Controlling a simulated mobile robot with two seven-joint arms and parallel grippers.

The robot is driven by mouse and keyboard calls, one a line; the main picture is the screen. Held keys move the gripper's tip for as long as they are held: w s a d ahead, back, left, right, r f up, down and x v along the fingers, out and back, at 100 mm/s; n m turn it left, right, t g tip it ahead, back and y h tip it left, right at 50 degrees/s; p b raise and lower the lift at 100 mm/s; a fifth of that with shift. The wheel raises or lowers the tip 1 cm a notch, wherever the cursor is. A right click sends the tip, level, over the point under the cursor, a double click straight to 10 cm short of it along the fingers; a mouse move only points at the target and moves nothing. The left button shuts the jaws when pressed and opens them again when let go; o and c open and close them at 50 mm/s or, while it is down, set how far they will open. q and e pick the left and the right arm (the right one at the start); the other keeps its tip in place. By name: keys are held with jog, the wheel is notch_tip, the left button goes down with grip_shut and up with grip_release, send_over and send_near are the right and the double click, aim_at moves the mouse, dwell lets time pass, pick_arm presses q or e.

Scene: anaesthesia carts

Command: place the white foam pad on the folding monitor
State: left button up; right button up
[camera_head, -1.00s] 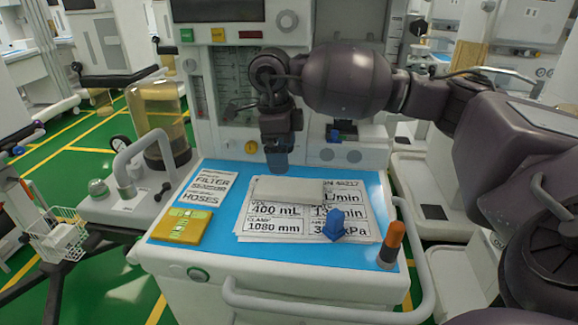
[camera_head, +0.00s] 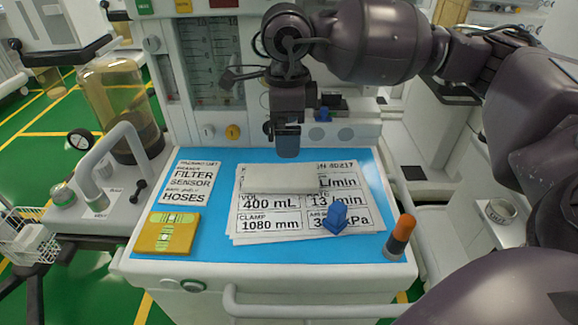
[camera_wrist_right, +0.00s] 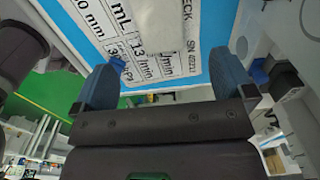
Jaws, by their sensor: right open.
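The white foam pad (camera_head: 280,178) is a flat pale block lying on printed sheets on the blue cart top. My right gripper (camera_head: 287,146) points down just behind the pad's far edge, apart from it. In the right wrist view my right gripper (camera_wrist_right: 164,66) has its two blue fingers wide apart with nothing between them. The pad (camera_wrist_right: 150,9) shows there as a pale patch at the top edge, beyond the fingers. I cannot pick out a folding monitor with certainty. My left gripper is not in view.
On the blue top (camera_head: 219,205) are a blue clip-like piece (camera_head: 336,218), a yellow device (camera_head: 166,233), an orange-tipped cylinder (camera_head: 400,236) and printed sheets (camera_head: 262,224). A grey pipe handle (camera_head: 108,165) and clear canister (camera_head: 120,105) stand left. A white rail (camera_head: 300,308) runs along the front.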

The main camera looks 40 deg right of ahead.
jog(key=b, duration=0.1)
send_over(287, 174)
notch_tip(287, 174, down, 5)
jog(key=shift+s+r, duration=0.1)
jog(key=shift+s, duration=0.05)
jog(key=shift+f, duration=0.7)
notch_tip(287, 174, down, 4)
jog(key=shift+f+b, duration=0.2)
jog(key=shift+b, duration=0.6)
jog(key=shift+f, duration=0.15)
jog(key=shift+c, duration=0.8)
jog(key=c, duration=0.7)
jog(key=shift+c, duration=0.7)
pick_arm(q)
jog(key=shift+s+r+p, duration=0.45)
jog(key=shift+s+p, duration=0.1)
jog(key=shift+p, duration=1.5)
pick_arm(e)
notch_tip(287, 174, up, 20)
